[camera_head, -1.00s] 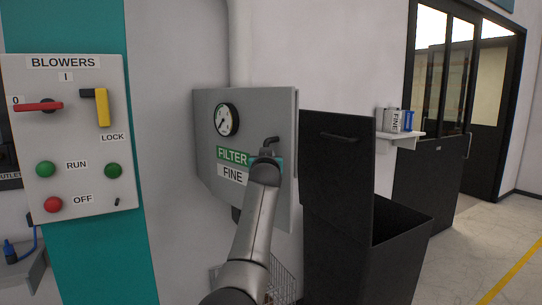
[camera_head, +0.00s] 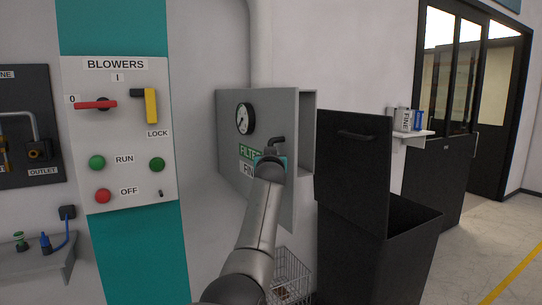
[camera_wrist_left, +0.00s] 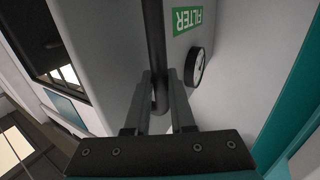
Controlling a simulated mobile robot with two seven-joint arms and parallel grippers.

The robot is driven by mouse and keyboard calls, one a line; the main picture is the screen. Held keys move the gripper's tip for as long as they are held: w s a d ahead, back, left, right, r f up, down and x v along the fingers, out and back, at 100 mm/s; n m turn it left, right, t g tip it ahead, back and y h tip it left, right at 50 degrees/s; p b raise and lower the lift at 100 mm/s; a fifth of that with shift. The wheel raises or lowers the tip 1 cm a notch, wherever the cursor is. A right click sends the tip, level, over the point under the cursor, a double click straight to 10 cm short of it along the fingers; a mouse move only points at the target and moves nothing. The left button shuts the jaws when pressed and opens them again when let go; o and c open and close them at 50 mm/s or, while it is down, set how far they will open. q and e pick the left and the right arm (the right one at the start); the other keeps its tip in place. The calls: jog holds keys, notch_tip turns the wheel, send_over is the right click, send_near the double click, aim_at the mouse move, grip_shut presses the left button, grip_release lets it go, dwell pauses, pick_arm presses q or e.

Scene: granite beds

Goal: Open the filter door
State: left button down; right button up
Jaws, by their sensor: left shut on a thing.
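The grey filter door (camera_head: 232,145) is on the wall box in the middle of the head view. It carries a round gauge (camera_head: 245,118) and a green FILTER label, partly hidden by my arm. The door stands ajar, with a gap showing along its right edge. My left gripper (camera_head: 274,157) is shut on the black door handle (camera_head: 279,141). In the left wrist view, the handle (camera_wrist_left: 154,40) runs between the two fingers (camera_wrist_left: 160,92). The FILTER label (camera_wrist_left: 187,19) and gauge (camera_wrist_left: 195,67) show there too. My right gripper is not in view.
A blowers panel (camera_head: 125,185) with switches and buttons is on the left. A black bin with a raised lid (camera_head: 352,170) stands close to the right of the box. A wire basket (camera_head: 293,270) is below. A shelf (camera_head: 413,137) holds filter packs further right.

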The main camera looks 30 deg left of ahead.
pick_arm(q)
jog(key=shift+a+r, duration=0.1)
jog(key=shift+r, duration=0.1)
jog(key=c, duration=0.9)
grip_release()
jog(key=shift+a+f, duration=0.1)
jog(key=shift+c, duration=0.2)
jog(key=shift+o, duration=0.9)
jog(key=shift+f, duration=0.1)
jog(key=shift+s+d, duration=0.1)
jog(key=shift+d, duration=0.1)
jog(key=b+v, duration=0.2)
jog(key=v, duration=1.3)
jog(key=shift+b, duration=0.35)
jog(key=shift+f, duration=0.1)
